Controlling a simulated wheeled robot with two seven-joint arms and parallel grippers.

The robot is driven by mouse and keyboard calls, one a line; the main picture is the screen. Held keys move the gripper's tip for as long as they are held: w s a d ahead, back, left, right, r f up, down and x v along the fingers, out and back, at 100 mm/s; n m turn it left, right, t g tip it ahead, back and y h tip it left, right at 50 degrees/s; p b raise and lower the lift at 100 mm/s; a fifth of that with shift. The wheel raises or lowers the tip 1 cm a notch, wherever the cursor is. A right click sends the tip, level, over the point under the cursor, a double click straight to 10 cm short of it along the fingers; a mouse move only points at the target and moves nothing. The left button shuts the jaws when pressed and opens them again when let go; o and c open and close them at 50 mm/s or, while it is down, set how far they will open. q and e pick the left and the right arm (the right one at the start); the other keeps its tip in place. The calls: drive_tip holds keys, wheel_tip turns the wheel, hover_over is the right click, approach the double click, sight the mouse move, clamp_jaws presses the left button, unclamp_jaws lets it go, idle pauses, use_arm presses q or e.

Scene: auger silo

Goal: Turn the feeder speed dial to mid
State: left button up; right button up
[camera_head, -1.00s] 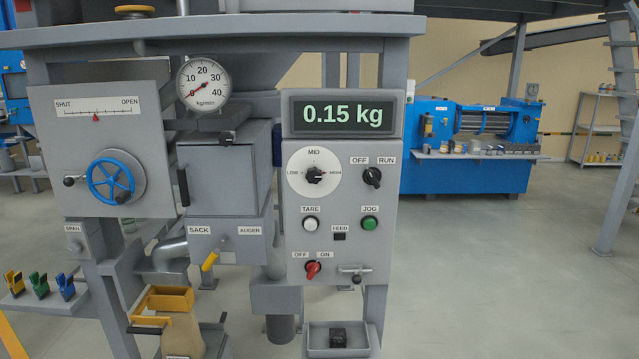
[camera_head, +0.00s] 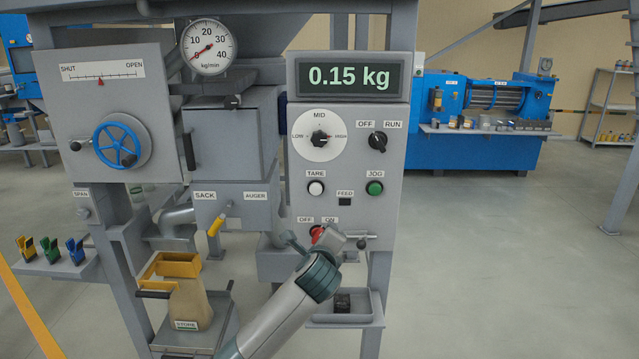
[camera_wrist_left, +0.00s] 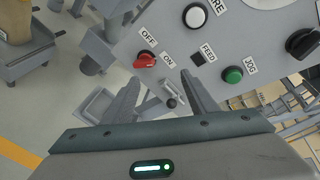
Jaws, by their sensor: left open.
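The feeder speed dial (camera_head: 320,138) is a black knob on a white disc marked LOW, MID and HIGH, high on the grey control panel (camera_head: 352,215). I cannot tell its exact setting. In the left wrist view only an edge of its white disc (camera_wrist_left: 268,3) shows at the top. My left gripper (camera_head: 338,240) is in front of the panel's lower part, well below the dial, partly covering the red OFF/ON switch (camera_head: 316,233). In the left wrist view my left gripper (camera_wrist_left: 163,88) is open, with nothing held between its fingers. My right gripper is not in view.
Near the dial are the OFF/RUN knob (camera_head: 377,141), the white TARE button (camera_head: 316,188) and the green JOG button (camera_head: 375,188). A small T-handle (camera_wrist_left: 171,101) shows between my fingers. The display (camera_head: 348,77) reads 0.15 kg. A tray (camera_head: 345,321) sits below.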

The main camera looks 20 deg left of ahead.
sight(320, 141)
use_arm(q)
drive_tip(key=s+r+m+t, duration=0.1)
drive_tip(key=s+r, duration=0.2)
drive_tip(key=r, duration=0.8)
drive_tip(key=s+r+m+t+y, duration=0.1)
drive_tip(key=s+r+m+t, duration=0.1)
drive_tip(key=r, duration=0.9)
drive_tip(key=shift+s+d+r+y+b, duration=0.15)
drive_tip(key=shift+s+d+y+b, duration=0.2)
drive_tip(key=shift+s, duration=0.4)
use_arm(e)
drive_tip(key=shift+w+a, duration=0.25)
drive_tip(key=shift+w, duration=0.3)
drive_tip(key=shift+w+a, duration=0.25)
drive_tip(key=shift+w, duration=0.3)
use_arm(q)
drive_tip(key=shift+w, duration=0.15)
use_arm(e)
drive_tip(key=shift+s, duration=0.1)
